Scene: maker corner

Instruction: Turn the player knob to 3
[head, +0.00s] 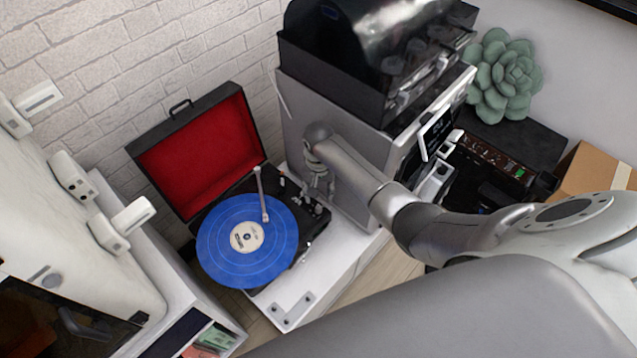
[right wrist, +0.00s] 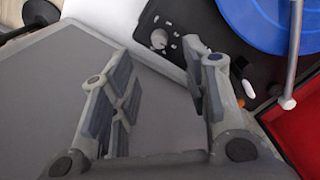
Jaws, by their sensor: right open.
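The record player (head: 195,160) stands open on a white surface, with a red-lined lid and a blue record (head: 222,245). In the right wrist view, the blue record (right wrist: 272,20) is at the upper right. The player knob (right wrist: 158,38) is round and silver, with dial marks around it on the black deck. I cannot read its setting. My right gripper (head: 318,185) hangs at the player's right edge in the head view. In the right wrist view my right gripper (right wrist: 158,60) is open and empty, its fingers either side of the knob in the picture, apparently not touching it. My left gripper is out of view.
The tonearm (head: 262,195) rests over the record. A grey and black coffee machine (head: 330,60) stands close beside my right gripper. White furniture with handles (head: 125,220) is at the left. A succulent (head: 503,75) and a cardboard box (head: 600,175) are at the right.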

